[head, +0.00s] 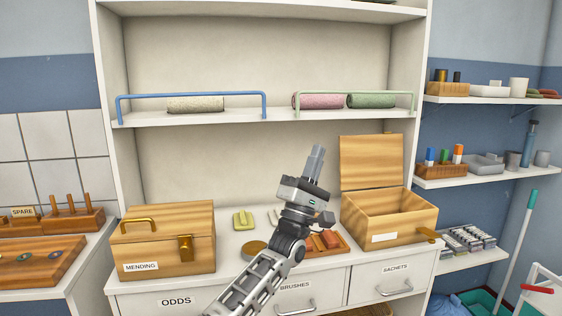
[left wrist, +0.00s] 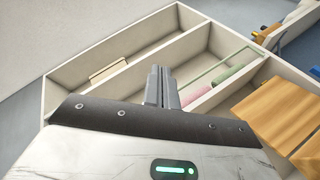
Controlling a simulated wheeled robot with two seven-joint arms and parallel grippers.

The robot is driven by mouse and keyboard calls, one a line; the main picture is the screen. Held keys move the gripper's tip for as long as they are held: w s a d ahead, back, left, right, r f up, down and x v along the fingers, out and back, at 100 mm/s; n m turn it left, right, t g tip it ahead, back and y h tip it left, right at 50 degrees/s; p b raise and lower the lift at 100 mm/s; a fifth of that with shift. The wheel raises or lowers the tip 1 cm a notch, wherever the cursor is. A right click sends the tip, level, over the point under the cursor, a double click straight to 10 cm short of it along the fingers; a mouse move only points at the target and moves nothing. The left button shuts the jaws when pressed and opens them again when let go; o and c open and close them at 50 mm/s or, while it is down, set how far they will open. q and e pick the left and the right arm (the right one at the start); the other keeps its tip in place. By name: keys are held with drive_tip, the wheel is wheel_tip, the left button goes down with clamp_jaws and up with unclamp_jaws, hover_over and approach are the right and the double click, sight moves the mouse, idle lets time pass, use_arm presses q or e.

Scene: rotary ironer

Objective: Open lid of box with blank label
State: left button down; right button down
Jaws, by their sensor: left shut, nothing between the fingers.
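The wooden box with the blank white label (head: 421,213) stands on the counter at the right. Its lid (head: 370,162) is raised and stands upright at the back, and the inside of the box shows. The blank label (head: 384,238) is on its front, and a brass clasp (head: 427,233) is at the front right. My left gripper (head: 316,152) is shut and empty, up in the air left of the raised lid and apart from it. In the left wrist view its fingers (left wrist: 162,84) are together, with wooden surfaces (left wrist: 276,115) at the right.
A closed wooden box labelled MENDING (head: 165,245) with a brass handle stands at the counter's left. Small items and a wooden tray (head: 338,250) lie between the boxes, partly behind my arm. A shelf above holds rolled cloths (head: 318,101) behind rails.

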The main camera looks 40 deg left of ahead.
use_arm(q)
drive_tip(key=w+d+f+m+g+h, duration=0.2)
drive_tip(key=w+f+m+g, duration=0.6)
drive_tip(key=m, duration=0.6)
drive_tip(key=s+d+f+m+g+y, duration=0.15)
drive_tip(key=f+m, duration=0.25)
drive_tip(key=f, duration=0.4)
drive_tip(key=s+f+m+g, duration=0.2)
drive_tip(key=f+m+g, duration=0.15)
drive_tip(key=f, duration=0.45)
drive_tip(key=s+d+f+m+g+h, duration=0.15)
drive_tip(key=s+d+f, duration=0.25)
drive_tip(key=s+f, duration=0.4)
drive_tip(key=s+d+f+m+g, duration=0.15)
drive_tip(key=s+d+f, duration=0.25)
drive_tip(key=s+f, duration=0.4)
drive_tip(key=s+d+f+g+h, duration=0.1)
drive_tip(key=s+d+f, duration=0.1)
drive_tip(key=s, duration=0.7)
drive_tip(key=s+d+f+n+g, duration=0.1)
drive_tip(key=s+d+f+g, duration=0.1)
drive_tip(key=s, duration=0.7)
drive_tip(key=d+f, duration=0.1)
drive_tip(key=d, duration=0.1)
drive_tip(key=shift+s+d+h, duration=0.2)
drive_tip(key=shift+d+h, duration=0.2)
